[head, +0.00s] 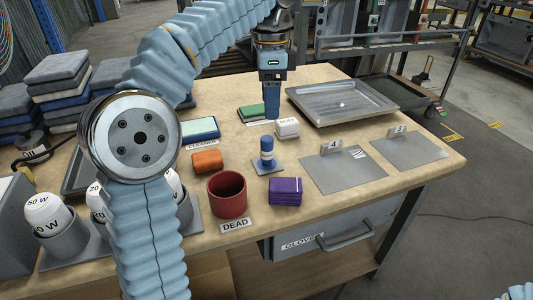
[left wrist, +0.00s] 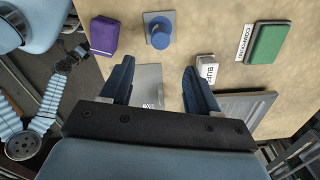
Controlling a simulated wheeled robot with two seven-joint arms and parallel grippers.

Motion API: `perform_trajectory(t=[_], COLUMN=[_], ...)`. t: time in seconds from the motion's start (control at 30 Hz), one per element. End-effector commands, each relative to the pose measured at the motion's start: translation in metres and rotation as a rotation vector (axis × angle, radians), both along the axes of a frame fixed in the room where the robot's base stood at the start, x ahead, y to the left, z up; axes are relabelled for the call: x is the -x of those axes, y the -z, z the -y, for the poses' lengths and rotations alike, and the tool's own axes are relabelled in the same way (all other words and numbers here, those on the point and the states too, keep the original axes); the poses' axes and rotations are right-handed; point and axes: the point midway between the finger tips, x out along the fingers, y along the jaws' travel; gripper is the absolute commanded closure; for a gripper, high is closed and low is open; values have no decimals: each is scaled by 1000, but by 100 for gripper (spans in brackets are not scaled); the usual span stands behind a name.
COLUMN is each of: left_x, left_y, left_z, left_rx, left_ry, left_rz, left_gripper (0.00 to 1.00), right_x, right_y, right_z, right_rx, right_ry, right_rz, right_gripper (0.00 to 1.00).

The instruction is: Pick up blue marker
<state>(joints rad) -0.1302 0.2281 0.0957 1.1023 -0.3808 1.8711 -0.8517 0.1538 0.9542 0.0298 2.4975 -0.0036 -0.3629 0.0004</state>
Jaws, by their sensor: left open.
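The blue marker (head: 266,152) is a short peg with a pale band, standing upright on a flat blue-grey base plate (head: 280,167) on the workbench. In the left wrist view the marker (left wrist: 159,36) shows from above, beyond the fingertips and roughly centred between them. My left gripper (head: 272,114) hangs pointing down above the bench, behind the marker and apart from it. In the left wrist view its fingers (left wrist: 157,68) are spread with nothing held between them.
Close to the marker are a purple block (head: 286,191), a red cup (head: 227,194), an orange block (head: 207,162) and a white labelled block (head: 287,128). A metal tray (head: 342,101) and grey plates (head: 343,170) lie right. My left arm hides part of the bench's left side.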

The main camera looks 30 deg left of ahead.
Motion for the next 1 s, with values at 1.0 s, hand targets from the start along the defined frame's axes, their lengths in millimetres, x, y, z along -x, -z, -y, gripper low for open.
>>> perform_trajectory(t=[1.0], left_x=[5], left_y=[122], left_z=[-6], left_rx=[1], left_ry=[-4], left_rz=[-1], left_gripper=[39], right_x=[-3], right_y=[39], right_z=[9], right_rx=[14], right_ry=[17], right_rz=[5], right_gripper=[57])
